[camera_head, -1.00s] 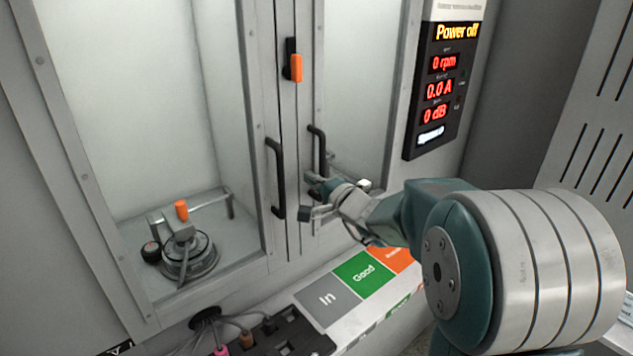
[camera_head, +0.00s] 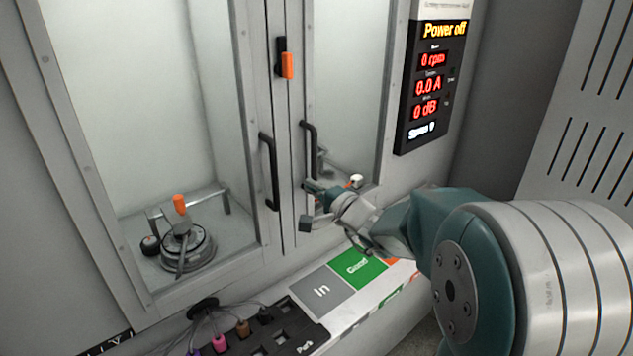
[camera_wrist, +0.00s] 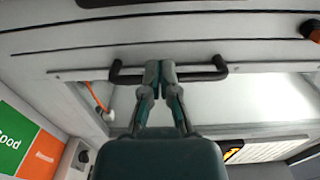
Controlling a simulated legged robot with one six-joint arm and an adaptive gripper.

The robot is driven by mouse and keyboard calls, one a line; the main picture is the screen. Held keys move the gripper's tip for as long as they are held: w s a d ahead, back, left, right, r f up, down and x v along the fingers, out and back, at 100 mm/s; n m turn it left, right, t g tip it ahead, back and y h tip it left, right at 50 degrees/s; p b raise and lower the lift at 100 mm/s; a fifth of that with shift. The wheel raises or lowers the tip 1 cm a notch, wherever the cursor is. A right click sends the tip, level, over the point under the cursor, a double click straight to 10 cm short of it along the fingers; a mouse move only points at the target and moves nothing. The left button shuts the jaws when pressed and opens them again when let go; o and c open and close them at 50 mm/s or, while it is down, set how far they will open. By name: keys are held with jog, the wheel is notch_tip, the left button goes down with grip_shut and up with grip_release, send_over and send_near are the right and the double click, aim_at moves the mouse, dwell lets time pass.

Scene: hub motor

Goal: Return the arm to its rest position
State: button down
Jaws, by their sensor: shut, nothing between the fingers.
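My arm reaches in from the right of the head view toward the cabinet's right door (camera_head: 347,110). My gripper (camera_wrist: 159,72) is shut and empty in the wrist view, its fingertips together. In that view they overlap the middle of a black door handle (camera_wrist: 128,76); I cannot tell whether they touch it. In the head view my gripper (camera_head: 310,206) is by the lower end of the right door's handle (camera_head: 309,140). Both doors look closed.
A hub motor (camera_head: 184,248) with an orange-topped clamp sits behind the left door's glass. An orange latch (camera_head: 286,64) is on the door frame. The display (camera_head: 431,88) reads "Power off". Below is a ledge with "In" (camera_head: 322,291) and "Good" (camera_head: 358,266) labels and a dark connector tray (camera_head: 290,331).

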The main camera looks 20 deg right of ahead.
jog(key=s+a+f+n+g+y, duration=0.1)
jog(key=s+a+n+g, duration=0.5)
jog(key=s, duration=0.4)
jog(key=s+a+f+n+g+y, duration=0.1)
jog(key=s+a+n+g, duration=0.3)
jog(key=s+a, duration=0.5)
jog(key=s+d+f+n+h, duration=0.2)
jog(key=s+d+n+h, duration=0.1)
jog(key=s+d+h, duration=0.6)
jog(key=s+d, duration=0.3)
jog(key=d, duration=0.2)
jog(key=shift+d+f+g+h, duration=0.2)
jog(key=shift+g+h, duration=0.1)
jog(key=shift+g, duration=0.1)
